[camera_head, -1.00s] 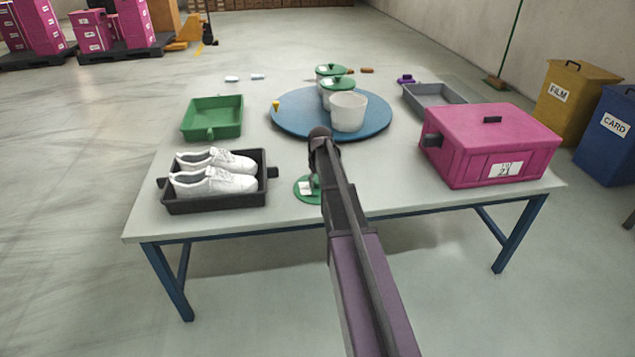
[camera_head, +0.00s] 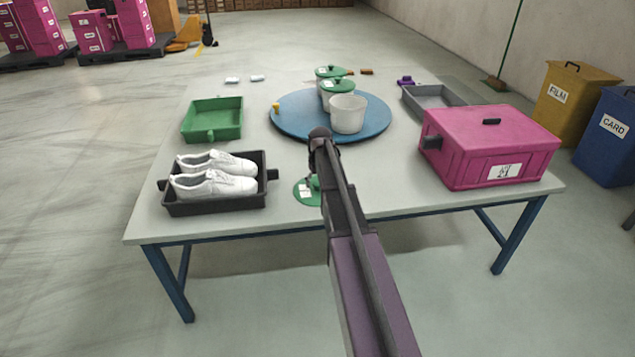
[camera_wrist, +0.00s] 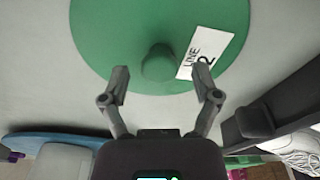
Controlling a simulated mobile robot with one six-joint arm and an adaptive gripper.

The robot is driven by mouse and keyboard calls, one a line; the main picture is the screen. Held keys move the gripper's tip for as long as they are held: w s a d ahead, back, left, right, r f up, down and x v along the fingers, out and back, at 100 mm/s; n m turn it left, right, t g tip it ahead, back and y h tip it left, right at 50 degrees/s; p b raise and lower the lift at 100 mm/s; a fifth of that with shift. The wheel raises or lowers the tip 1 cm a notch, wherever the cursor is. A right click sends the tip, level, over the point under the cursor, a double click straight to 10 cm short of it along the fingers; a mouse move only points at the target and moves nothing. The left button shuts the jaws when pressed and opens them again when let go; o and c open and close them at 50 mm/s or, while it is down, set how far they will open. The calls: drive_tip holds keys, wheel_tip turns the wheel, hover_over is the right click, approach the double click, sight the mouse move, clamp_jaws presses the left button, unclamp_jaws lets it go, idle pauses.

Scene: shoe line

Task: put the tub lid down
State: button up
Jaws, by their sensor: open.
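The green tub lid (camera_head: 306,190) lies flat on the grey table near its front edge, partly hidden behind my arm. In the wrist view the lid (camera_wrist: 105,40) shows its round knob and a white label reading "LINE" and a 2. My gripper (camera_wrist: 161,82) is open, with one finger on each side of the knob's near end, and the fingertips appear apart from it. An open white tub (camera_head: 348,114) stands on the blue round board (camera_head: 290,125). Two tubs behind it wear green lids (camera_head: 338,85).
A black tray (camera_head: 215,205) with white shoes is left of the lid. A pink box (camera_head: 490,140) stands at the right. A green tray (camera_head: 212,118) and a grey tray (camera_head: 440,104) lie farther back. The table between the lid and the pink box is clear.

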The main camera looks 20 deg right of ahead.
wheel_tip(320, 180, up, 11)
drive_tip(key=s+p, duration=0.1)
drive_tip(key=p, duration=0.9)
drive_tip(key=shift+s+p, duration=0.2)
drive_tip(key=shift+p, duration=0.15)
drive_tip(key=shift+r, duration=0.1)
drive_tip(key=s+a+g, duration=0.1)
drive_tip(key=s+a, duration=2.1)
drive_tip(key=s, duration=0.2)
drive_tip(key=shift+s+a, duration=0.2)
drive_tip(key=shift+a, duration=0.2)
wheel_tip(320, 180, up, 16)
drive_tip(key=p, duration=1.6)
